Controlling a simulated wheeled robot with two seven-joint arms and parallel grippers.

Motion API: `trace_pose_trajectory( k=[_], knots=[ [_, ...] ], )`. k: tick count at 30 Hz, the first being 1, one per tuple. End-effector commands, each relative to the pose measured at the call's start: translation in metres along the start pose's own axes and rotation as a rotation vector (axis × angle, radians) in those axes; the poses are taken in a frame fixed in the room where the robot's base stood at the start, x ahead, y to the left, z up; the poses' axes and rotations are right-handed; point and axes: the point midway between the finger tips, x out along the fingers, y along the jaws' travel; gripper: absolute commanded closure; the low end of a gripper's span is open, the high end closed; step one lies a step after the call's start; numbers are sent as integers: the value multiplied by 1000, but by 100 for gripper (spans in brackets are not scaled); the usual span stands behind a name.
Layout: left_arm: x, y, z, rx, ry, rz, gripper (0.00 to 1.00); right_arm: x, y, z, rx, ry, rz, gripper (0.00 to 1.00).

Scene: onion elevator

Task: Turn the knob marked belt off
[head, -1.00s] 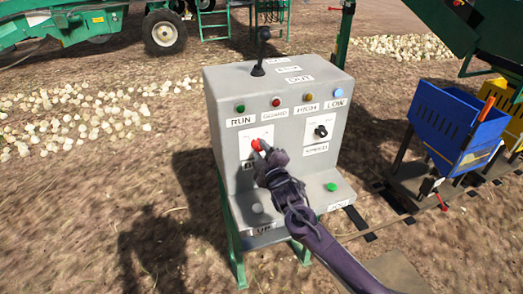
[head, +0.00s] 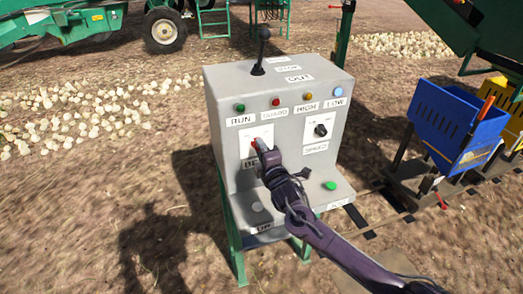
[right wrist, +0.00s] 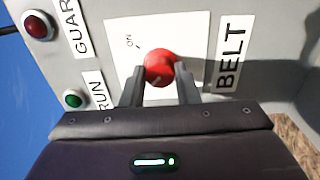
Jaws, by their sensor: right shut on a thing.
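The red belt knob (head: 254,144) sits on a white plate on the front of the grey control box (head: 230,165). In the right wrist view the round red knob (right wrist: 160,67) shows a small pale mark on its lower edge, and the word ON is printed beside it. The BELT label (right wrist: 229,53) is to its right there. My right gripper (head: 260,149) is at the knob, with its two fingers (right wrist: 160,85) on either side of it, closed on it. The gripper partly hides the knob and label in the head view. My left gripper is not in view.
A black speed knob (head: 320,130) is right of the belt knob. Several coloured lamps run above, and a black lever (head: 261,50) stands on top. A green button (head: 330,186) is on the lower ledge.

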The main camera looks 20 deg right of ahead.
Motion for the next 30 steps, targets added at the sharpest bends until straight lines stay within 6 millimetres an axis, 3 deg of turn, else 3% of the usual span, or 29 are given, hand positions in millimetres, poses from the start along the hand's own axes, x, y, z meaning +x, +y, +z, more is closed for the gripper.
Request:
trace_pose_trajectory(
  k=[9,10,15,24,30],
  knots=[
    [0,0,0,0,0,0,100,0,-1,0,-4,1,-2,95],
    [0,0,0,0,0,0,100,0,-1,0,-4,1,-2,71],
    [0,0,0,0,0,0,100,0,-1,0,-3,1,-1,50],
    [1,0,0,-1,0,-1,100,-2,-1,0,-2,1,0,50],
    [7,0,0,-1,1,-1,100,-25,-3,0,-2,1,-2,50]
  ],
)
